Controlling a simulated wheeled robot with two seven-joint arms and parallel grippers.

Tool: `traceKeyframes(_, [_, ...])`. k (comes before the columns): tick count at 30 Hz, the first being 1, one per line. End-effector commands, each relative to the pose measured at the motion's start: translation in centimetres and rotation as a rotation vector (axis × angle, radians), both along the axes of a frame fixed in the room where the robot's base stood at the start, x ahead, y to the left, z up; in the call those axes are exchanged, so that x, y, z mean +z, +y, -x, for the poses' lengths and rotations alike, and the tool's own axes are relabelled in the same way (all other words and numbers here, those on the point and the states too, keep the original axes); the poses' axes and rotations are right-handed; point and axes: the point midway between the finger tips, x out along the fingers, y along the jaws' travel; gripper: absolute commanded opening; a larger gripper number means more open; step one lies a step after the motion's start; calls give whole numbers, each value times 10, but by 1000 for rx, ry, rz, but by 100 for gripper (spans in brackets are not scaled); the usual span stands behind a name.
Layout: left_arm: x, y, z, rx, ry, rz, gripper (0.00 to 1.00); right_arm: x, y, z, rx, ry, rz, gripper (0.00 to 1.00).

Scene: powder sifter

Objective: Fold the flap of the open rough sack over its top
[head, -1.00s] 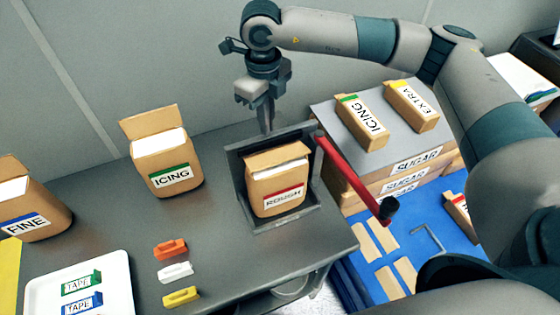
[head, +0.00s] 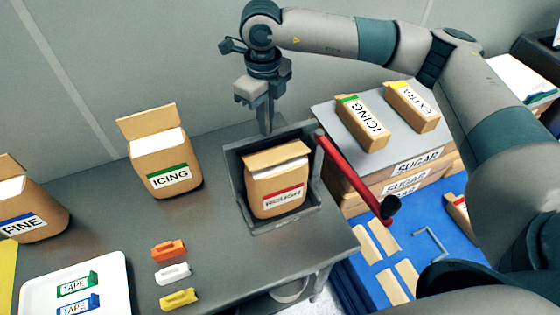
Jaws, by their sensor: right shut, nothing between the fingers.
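The rough sack (head: 277,191) stands upright in a grey metal holder (head: 238,190), its red-banded label facing me. Its brown flap (head: 277,154) lies tilted forward over the top, with a strip of white still showing beneath it. My right gripper (head: 266,128) points down just behind the sack and the holder's back wall. It is shut and empty, and looks apart from the flap. My left gripper is not in view.
A red lever (head: 350,172) with a black knob sticks out right of the holder. Open icing (head: 165,165) and fine (head: 30,205) sacks stand to the left. Coloured clips (head: 172,273) and a white tray (head: 118,285) lie in front. Closed packs (head: 362,122) sit on the stack at right.

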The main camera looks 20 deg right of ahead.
Motion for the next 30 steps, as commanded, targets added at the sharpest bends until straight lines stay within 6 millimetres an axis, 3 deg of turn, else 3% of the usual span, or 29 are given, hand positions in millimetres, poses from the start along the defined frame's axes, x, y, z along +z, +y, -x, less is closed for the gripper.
traceKeyframes(1, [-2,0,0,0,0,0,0,-12,0,6,3,21,5,0])
traceKeyframes(30, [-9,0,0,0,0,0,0,-12,-1,35,7,26,8,0])
